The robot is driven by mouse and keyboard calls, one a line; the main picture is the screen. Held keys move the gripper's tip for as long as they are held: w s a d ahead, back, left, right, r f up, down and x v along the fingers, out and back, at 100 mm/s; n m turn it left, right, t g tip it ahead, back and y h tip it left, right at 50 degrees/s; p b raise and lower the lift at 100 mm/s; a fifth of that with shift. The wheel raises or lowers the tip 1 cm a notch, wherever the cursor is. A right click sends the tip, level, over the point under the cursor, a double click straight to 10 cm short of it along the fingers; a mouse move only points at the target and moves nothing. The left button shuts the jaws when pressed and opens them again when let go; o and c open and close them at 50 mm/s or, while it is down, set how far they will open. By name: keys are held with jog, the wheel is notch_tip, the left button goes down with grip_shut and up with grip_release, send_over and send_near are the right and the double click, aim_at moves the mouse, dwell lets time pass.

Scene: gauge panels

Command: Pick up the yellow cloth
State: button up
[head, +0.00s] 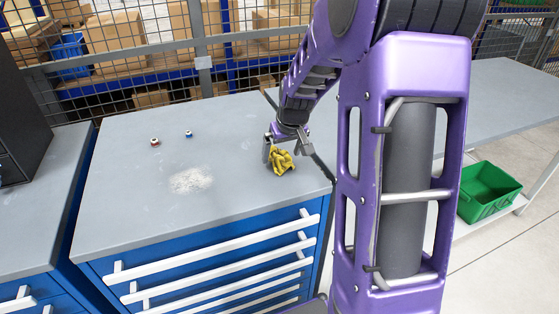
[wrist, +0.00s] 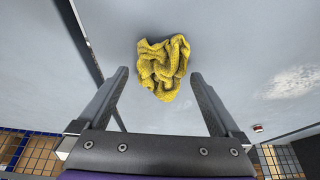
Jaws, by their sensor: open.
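The yellow cloth (head: 281,161) lies crumpled on the grey top of the blue drawer cabinet (head: 120,198), near its right edge. In the wrist view the cloth (wrist: 163,67) sits just beyond and between the fingertips. My gripper (head: 283,150) is at the cloth in the head view, partly hidden by my own arm. In the wrist view my gripper (wrist: 158,75) is open, with one finger on each side and nothing held. I cannot tell whether a finger touches the cloth.
A pale dusty patch (head: 191,180) and two small objects, one red and white (head: 155,142) and one blue (head: 188,134), lie left of the cloth. A dark box (head: 20,125) stands at far left. A green bin (head: 488,190) is at right. Wire mesh (head: 170,45) stands behind.

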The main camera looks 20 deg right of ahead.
jog(key=shift+x, duration=0.85)
jog(key=c, duration=1.2)
